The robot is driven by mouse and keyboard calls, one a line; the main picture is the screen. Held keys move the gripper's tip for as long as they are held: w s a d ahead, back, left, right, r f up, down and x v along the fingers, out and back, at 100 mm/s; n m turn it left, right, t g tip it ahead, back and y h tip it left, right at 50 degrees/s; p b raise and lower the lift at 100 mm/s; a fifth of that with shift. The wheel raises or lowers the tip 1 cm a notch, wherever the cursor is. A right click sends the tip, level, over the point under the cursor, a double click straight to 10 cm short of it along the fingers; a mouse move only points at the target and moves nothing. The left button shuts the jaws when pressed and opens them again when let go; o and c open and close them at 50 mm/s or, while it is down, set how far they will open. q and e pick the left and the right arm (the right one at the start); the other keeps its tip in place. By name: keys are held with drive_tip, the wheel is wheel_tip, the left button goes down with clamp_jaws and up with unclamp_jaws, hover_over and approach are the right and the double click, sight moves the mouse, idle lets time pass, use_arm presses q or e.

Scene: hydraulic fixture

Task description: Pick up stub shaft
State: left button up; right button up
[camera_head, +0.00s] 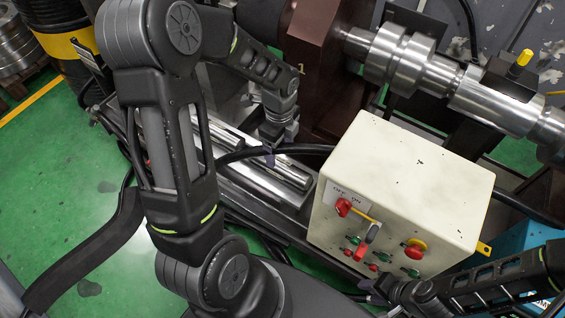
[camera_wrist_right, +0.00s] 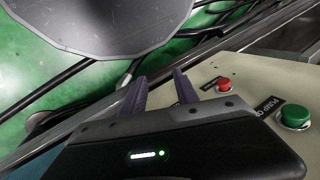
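A shiny metal shaft (camera_head: 292,174), which looks like the stub shaft, lies along a dark metal tray or rail (camera_head: 262,192) left of the control box in the head view. My left gripper (camera_head: 269,152) points down at the shaft's upper part. Its fingertips are small and partly hidden, so I cannot tell whether they hold the shaft. My right gripper (camera_head: 369,288) is low by the front of the control box. In the right wrist view, its two fingers (camera_wrist_right: 160,82) are apart with nothing visible between them. My left arm hides much of the tray's left side.
The cream control box (camera_head: 415,180) has a red lever and several buttons on its front. A large machined shaft (camera_head: 430,75) spans the upper right, beside a brown block (camera_head: 318,50). A black cable (camera_head: 310,148) crosses near the tray. Green floor (camera_head: 60,180) is open at left.

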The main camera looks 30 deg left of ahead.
sight(280, 162)
use_arm(q)
drive_tip(key=shift+f, duration=0.1)
drive_tip(key=shift+f, duration=1.25)
wheel_tip(280, 162, down, 5)
drive_tip(key=shift+a+f+b, duration=0.1)
drive_tip(key=shift+f+b, duration=0.05)
drive_tip(key=shift+b, duration=0.15)
clamp_jaws()
idle(0.4)
drive_tip(key=shift+w, duration=0.1)
